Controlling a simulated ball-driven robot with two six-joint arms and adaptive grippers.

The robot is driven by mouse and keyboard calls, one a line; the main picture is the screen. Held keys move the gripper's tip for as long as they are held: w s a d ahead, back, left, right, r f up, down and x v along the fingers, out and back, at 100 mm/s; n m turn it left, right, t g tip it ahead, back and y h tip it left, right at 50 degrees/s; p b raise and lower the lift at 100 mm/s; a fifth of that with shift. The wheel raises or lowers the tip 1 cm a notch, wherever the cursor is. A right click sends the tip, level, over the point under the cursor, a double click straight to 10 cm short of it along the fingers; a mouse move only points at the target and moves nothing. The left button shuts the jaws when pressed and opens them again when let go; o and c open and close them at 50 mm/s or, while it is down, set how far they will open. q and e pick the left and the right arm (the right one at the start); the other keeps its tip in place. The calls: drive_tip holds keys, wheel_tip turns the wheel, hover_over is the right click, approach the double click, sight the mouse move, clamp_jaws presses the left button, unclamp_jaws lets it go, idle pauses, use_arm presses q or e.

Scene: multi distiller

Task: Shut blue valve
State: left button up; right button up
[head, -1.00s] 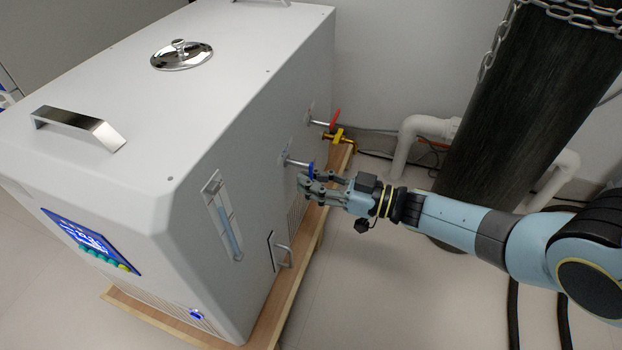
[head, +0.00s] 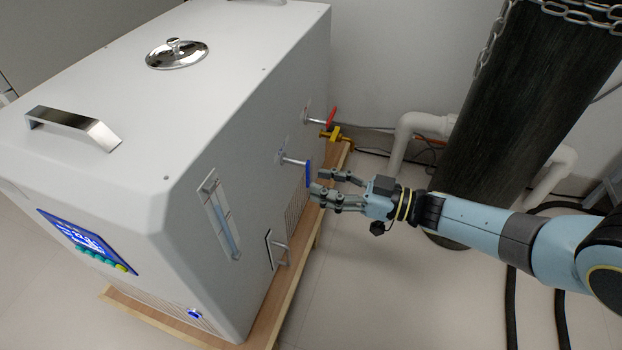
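The blue valve handle (head: 308,173) sits at the end of a silver stem (head: 293,161) on the right side of the white distiller (head: 190,200). The handle hangs roughly vertical in the picture, across its stem. My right gripper (head: 316,184) is just right of the handle, with its fingers pointing left towards it. Its fingers are apart with a gap between them, and nothing is held. A small gap seems to lie between the handle and the fingertips, but contact at the lower end is hard to tell. My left gripper is not in view.
A red valve handle (head: 331,117) and a yellow tap (head: 334,134) are further back on the same side. White pipes (head: 420,125) and a dark cylinder (head: 515,110) with a chain stand behind my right arm. Floor in front is clear.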

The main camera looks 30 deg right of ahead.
drive_tip(key=v, duration=0.8)
drive_tip(key=shift+s+d, duration=0.1)
